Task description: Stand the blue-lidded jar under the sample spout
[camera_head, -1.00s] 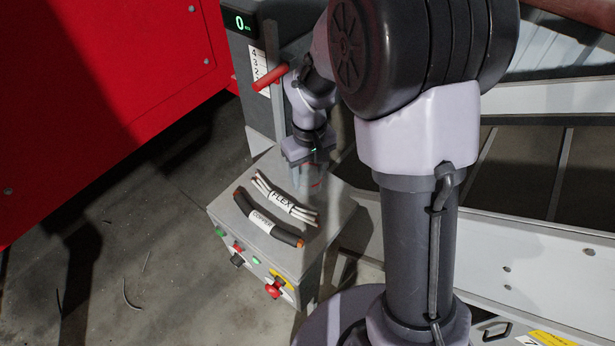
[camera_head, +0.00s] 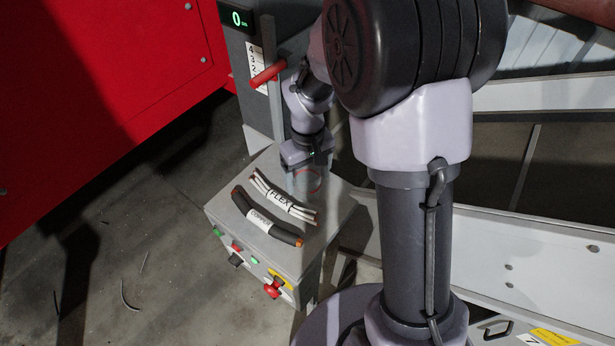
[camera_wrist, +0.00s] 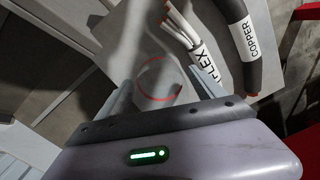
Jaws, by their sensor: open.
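I cannot make out a blue-lidded jar or the sample spout in either view. My gripper (camera_head: 306,182) points down over the far part of a grey cabinet's top, in front of a grey column. Its pale, see-through fingers are apart, and I see nothing held between them. In the wrist view the gripper (camera_wrist: 165,88) has one finger on each side of a red ring (camera_wrist: 158,98) on the cabinet top. I cannot tell how high the fingertips are above that surface.
The grey cabinet (camera_head: 222,211) carries two labelled cable samples, FLEX (camera_head: 282,201) and COPPER (camera_head: 266,222), near my gripper. The column has a display reading 0 (camera_head: 237,18) and a red handle (camera_head: 268,74). A red machine (camera_head: 110,70) stands left; a pale rail (camera_head: 540,255) lies right.

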